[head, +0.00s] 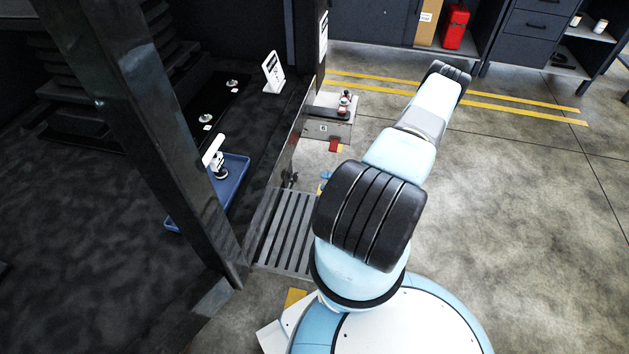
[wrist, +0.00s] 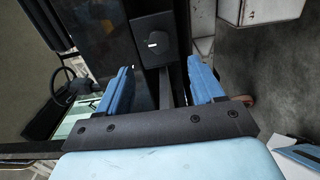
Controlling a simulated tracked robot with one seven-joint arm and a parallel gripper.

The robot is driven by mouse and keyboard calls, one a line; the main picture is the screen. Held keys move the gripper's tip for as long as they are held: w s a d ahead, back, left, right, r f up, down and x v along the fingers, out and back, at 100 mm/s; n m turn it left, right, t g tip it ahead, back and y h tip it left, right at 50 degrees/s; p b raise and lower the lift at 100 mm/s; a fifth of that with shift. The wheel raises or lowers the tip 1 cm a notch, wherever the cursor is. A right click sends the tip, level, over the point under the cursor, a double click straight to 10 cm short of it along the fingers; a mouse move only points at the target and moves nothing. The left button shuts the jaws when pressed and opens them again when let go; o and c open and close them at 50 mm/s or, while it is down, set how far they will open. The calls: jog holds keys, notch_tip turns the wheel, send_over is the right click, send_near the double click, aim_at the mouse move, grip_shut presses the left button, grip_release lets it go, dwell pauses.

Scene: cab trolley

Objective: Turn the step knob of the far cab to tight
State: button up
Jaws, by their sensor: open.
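In the head view, a slatted step (head: 285,232) stands at the foot of the dark cab on the left. A small dark fitting (head: 290,180) sits by the upright just above it; I cannot tell whether it is a step knob or how it is set. A dark plate with a small white label (wrist: 155,43) lies beyond the fingers. My gripper does not show clearly in the head view.
A blue tray (head: 232,188) and a white sign (head: 272,72) are inside the cab. A dark post (head: 150,130) crosses the left. A steering wheel (wrist: 65,88) shows in the wrist view. Cabinets (head: 530,25) stand at the back; the floor on the right is clear.

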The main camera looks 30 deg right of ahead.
jog(key=shift+v, duration=1.75)
jog(key=w+a+r+n+g, duration=0.1)
jog(key=w+r+n+g, duration=0.25)
jog(key=r+n, duration=0.55)
jog(key=w+a+r+n+g, duration=0.1)
jog(key=w+r+n+g, duration=0.3)
jog(key=r, duration=0.8)
jog(key=a+r+n+g+h, duration=0.2)
jog(key=a+r+n+g, duration=0.15)
jog(key=r+n, duration=0.4)
jog(key=a+r+n+g+h, duration=0.15)
jog(key=a+r+n, duration=0.25)
jog(key=r, duration=0.7)
jog(key=s+a+r+n+h, duration=0.3)
jog(key=s+a+r+n, duration=0.15)
jog(key=r, duration=0.45)
jog(key=s+a+r+n+h, duration=0.35)
jog(key=a+r+n, duration=0.25)
jog(key=r, duration=0.2)
jog(key=s+a+r+n+t+h, duration=0.1)
jog(key=s+a+r+n+t, duration=0.1)
jog(key=s+r+n, duration=0.3)
jog(key=s+a+r+n+t+h, duration=0.1)
jog(key=s+a+r+n+t, duration=0.1)
jog(key=s, duration=0.7)
jog(key=shift+r+n+t+h, duration=0.4)
jog(key=shift+r+n+t, duration=0.25)
jog(key=shift+r+n, duration=0.85)
jog(key=shift+f, duration=0.15)
